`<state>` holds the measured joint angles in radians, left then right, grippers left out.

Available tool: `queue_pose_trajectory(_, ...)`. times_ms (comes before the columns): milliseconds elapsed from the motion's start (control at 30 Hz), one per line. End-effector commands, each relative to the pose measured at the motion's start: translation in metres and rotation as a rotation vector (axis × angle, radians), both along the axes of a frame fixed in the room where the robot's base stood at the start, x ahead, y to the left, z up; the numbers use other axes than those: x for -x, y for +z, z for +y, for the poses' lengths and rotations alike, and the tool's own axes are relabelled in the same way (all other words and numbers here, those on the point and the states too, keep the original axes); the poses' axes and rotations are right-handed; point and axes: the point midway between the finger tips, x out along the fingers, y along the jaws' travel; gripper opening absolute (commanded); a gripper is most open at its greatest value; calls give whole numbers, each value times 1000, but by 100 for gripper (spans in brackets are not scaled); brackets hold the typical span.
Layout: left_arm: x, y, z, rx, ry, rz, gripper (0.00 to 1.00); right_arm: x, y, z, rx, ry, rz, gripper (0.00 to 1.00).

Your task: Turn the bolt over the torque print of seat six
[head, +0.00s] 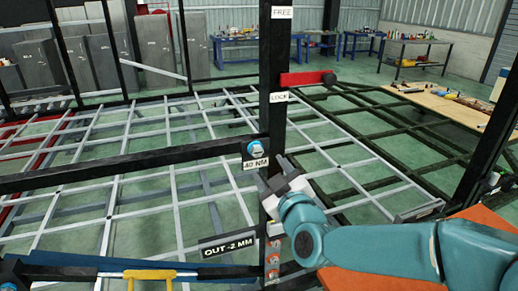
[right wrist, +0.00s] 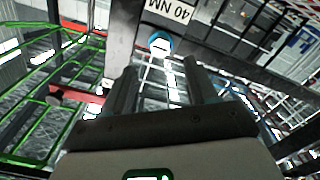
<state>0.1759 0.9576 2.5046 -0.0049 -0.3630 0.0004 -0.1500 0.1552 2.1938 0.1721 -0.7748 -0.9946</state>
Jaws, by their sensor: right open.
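A bolt with a blue-ringed head (head: 255,149) sits on a dark plate on the black upright, just above the torque print "40 NM" (head: 255,164). In the right wrist view the bolt (right wrist: 159,42) lies just beyond the fingertips, beside the upside-down print (right wrist: 170,10). My right gripper (head: 270,182) is just below the print in the head view. In the right wrist view my right gripper (right wrist: 160,72) has its two fingers apart with nothing between them. No seat number is legible. My left gripper is in neither view.
A red lever (head: 305,79) is on the upright between the prints "FREE" and "LOCK". A plate reading "OUT -2 MM" (head: 227,246) and several small bolts (head: 273,259) are lower down. A black crossbar (head: 130,165) runs left. A yellow handle (head: 160,275) is at the bottom.

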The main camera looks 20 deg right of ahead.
Motion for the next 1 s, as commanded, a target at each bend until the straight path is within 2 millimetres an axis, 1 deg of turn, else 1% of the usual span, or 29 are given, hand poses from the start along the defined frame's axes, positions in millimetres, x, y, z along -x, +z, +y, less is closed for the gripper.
queue_pose_trajectory(33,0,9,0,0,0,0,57,-13,3,1,2,1,3,57)
queue_pose_trajectory(100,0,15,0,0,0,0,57,-29,3,1,1,1,3,57)
queue_pose_trajectory(200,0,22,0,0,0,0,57,-49,3,2,1,2,2,57)
queue_pose_trajectory(333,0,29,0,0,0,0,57,-68,2,3,1,3,1,57)
queue_pose_trajectory(500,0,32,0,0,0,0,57,-81,1,3,1,2,0,57)
queue_pose_trajectory(767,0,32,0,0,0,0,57,-82,0,3,1,3,-1,57)
queue_pose_trajectory(800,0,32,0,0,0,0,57,-82,0,3,1,3,-1,51)
queue_pose_trajectory(867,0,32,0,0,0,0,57,-82,0,3,1,2,0,31)
queue_pose_trajectory(900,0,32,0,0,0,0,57,-82,0,3,1,3,-1,18)
queue_pose_trajectory(933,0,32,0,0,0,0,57,-82,0,3,1,3,-1,9)
queue_pose_trajectory(967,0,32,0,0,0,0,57,-82,0,3,1,3,-1,1)
queue_pose_trajectory(1000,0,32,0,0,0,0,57,-82,0,3,1,3,-1,1)
